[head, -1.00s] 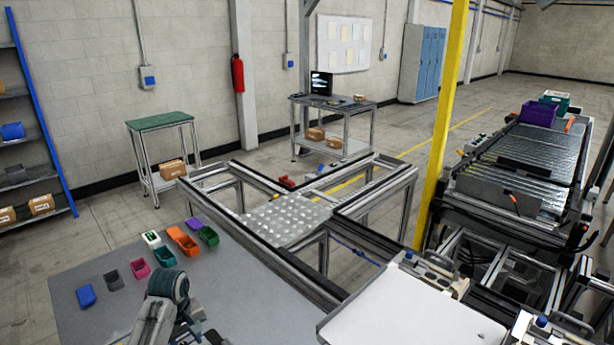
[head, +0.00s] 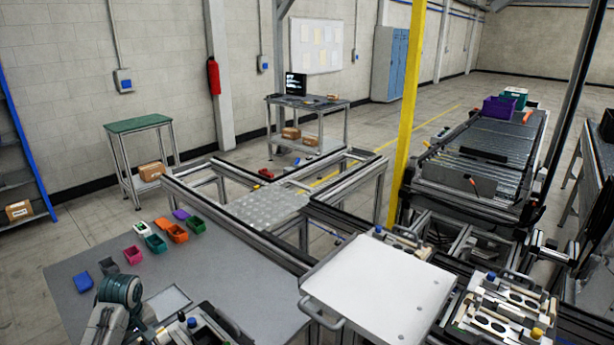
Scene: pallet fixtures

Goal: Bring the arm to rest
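Part of one of my arms (head: 115,305), a grey-green joint and pale link, shows at the lower left over the grey table (head: 230,270). Its gripper is outside the picture, so I cannot see whether it holds anything. My other arm and its gripper do not show clearly.
Several small coloured bins, one of them orange (head: 177,233), line the table's left side. A white plate with handles (head: 380,285) lies front centre. Pallet fixtures (head: 500,315) sit at the lower right. A yellow post (head: 408,120) stands behind. A roller conveyor (head: 480,150) is at right.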

